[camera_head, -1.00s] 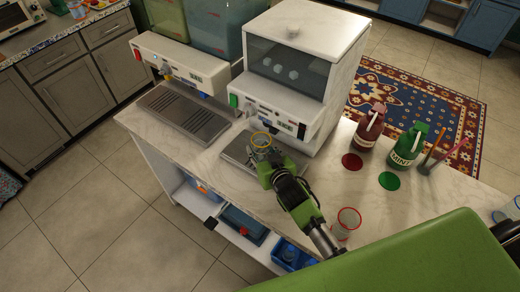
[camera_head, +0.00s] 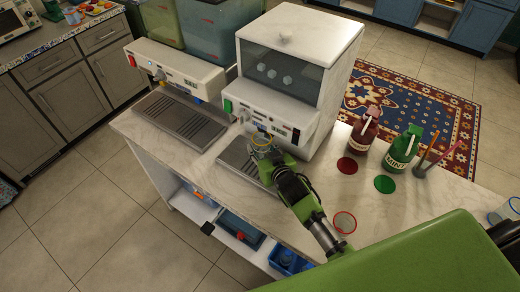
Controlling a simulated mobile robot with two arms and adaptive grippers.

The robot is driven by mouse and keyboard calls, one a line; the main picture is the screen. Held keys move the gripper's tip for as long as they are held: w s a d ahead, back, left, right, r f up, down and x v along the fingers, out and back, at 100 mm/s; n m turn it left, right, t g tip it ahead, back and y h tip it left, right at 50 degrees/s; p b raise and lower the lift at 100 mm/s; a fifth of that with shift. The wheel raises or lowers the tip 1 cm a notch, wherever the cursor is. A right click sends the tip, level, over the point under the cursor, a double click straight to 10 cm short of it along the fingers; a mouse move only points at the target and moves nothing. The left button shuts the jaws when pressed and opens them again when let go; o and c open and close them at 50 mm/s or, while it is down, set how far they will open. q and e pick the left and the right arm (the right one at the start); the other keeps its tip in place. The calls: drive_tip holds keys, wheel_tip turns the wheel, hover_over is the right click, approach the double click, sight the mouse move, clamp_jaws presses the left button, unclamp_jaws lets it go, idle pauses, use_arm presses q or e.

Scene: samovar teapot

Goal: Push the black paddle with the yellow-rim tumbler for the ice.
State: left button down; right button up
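The clear tumbler with the yellow rim (camera_head: 261,139) is upright at the front of the white ice machine (camera_head: 290,85), above its drip tray. My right gripper (camera_head: 263,157) is around the tumbler from the near side and appears shut on it. A small dark part that looks like the black paddle (camera_head: 267,128) shows just behind the rim, below the machine's front panel. Most of it is hidden by the tumbler, and I cannot tell whether they touch. My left gripper is not in view.
A red-rim tumbler (camera_head: 344,223) stands on the counter beside my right forearm. A red syrup bottle (camera_head: 364,131) and a green mint bottle (camera_head: 402,150) stand to the right, with coasters before them. A second dispenser (camera_head: 175,68) is at left.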

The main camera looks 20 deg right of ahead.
drive_tip(key=shift+w+d, duration=0.35)
drive_tip(key=shift+d, duration=0.15)
drive_tip(key=shift+s+a+p, duration=0.25)
drive_tip(key=shift+s+a, duration=0.55)
drive_tip(key=shift+a, duration=0.25)
drive_tip(key=shift+s+a+p, duration=0.2)
drive_tip(key=shift+s+a, duration=0.55)
drive_tip(key=shift+a, duration=0.25)
